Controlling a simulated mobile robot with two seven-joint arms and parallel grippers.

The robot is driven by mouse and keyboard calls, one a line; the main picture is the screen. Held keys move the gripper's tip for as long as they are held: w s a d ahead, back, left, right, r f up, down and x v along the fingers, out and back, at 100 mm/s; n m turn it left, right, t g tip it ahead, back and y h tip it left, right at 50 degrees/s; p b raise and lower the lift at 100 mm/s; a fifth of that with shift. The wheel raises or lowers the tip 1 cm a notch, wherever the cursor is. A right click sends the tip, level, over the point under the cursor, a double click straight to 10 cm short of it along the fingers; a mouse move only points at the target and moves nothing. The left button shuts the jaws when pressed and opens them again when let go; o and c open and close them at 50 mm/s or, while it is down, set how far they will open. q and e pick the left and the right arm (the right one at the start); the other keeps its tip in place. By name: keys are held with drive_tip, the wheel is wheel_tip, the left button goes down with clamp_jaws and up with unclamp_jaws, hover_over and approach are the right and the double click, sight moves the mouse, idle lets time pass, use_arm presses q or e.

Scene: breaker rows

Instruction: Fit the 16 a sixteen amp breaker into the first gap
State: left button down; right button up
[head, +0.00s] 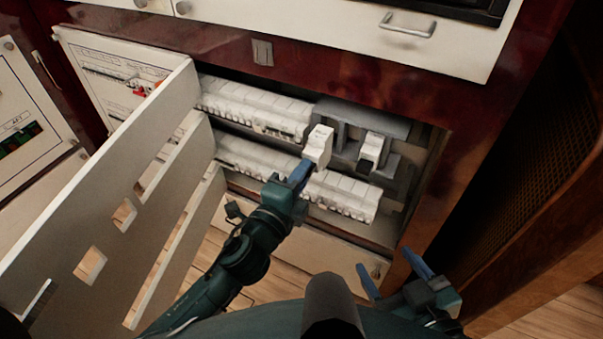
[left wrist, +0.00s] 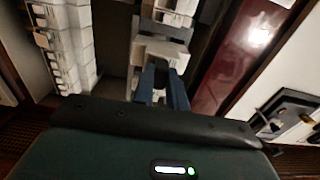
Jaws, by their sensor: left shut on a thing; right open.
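My left gripper (head: 299,176) is shut on a white breaker (head: 319,146) and holds it in front of the breaker rows. In the left wrist view the blue fingers (left wrist: 163,88) grip the breaker (left wrist: 162,50). The upper row (head: 255,105) has white breakers on its left part. To its right is a gap (head: 349,138), partly hidden by the held breaker, then a lone breaker with a dark front (head: 371,150). I cannot tell whether the held breaker touches the rail, and its marking is too small to read. My right gripper (head: 393,272) is open and empty at the lower right.
A lower row of white breakers (head: 342,193) runs beneath my left gripper. A slotted white panel (head: 120,190) stands open on the left. The dark red cabinet frame (head: 420,195) bounds the opening on the right. A drawer with a metal handle (head: 407,26) is above.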

sight(314, 158)
use_arm(q)
drive_tip(key=shift+x, duration=2.8)
drive_tip(key=c, duration=1.3)
unclamp_jaws()
drive_tip(key=shift+s, duration=0.1)
drive_tip(key=v, duration=1.3)
drive_tip(key=shift+p, duration=0.3)
